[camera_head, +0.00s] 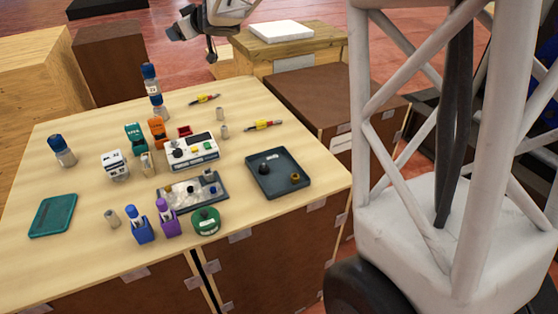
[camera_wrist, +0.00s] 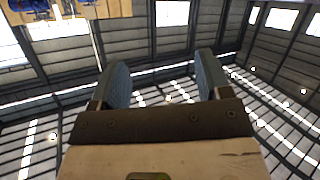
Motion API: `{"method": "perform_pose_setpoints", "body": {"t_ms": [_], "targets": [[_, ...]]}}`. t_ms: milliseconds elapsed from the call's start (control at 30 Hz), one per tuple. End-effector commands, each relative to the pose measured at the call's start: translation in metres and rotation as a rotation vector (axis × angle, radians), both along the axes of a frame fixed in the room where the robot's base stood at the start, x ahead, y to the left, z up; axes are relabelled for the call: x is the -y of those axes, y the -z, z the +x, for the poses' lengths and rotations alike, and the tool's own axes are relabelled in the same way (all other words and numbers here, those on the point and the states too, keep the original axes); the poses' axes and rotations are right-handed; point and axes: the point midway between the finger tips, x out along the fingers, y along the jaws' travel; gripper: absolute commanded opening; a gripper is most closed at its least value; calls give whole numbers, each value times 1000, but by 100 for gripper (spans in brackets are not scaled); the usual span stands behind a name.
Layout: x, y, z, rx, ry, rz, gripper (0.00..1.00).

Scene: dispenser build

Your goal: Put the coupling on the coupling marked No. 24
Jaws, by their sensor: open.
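No marking reading 24 is legible, so I cannot tell which piece is the coupling marked No. 24. A small brass ring-like piece (camera_head: 295,177), possibly a coupling, lies in the dark grey tray (camera_head: 262,190) at the table's right, near a black knobbed piece (camera_head: 265,168). In the head view my arm's end is high beyond the table's back edge.
A teal tray (camera_head: 53,215) lies left.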

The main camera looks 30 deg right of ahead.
Motion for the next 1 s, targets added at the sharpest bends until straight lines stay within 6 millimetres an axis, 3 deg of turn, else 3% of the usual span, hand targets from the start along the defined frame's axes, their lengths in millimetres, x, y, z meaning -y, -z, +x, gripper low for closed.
{"method": "perform_pose_setpoints", "body": {"t_ms": [200,467,733,1000], "targets": [[26,-16,-53,7,216,-34,71],[57,-13,-129,-69,447,-80,71],[79,13,-225,-240,627,-118,71],[83,53,-332,-479,723,-138,71]]}}
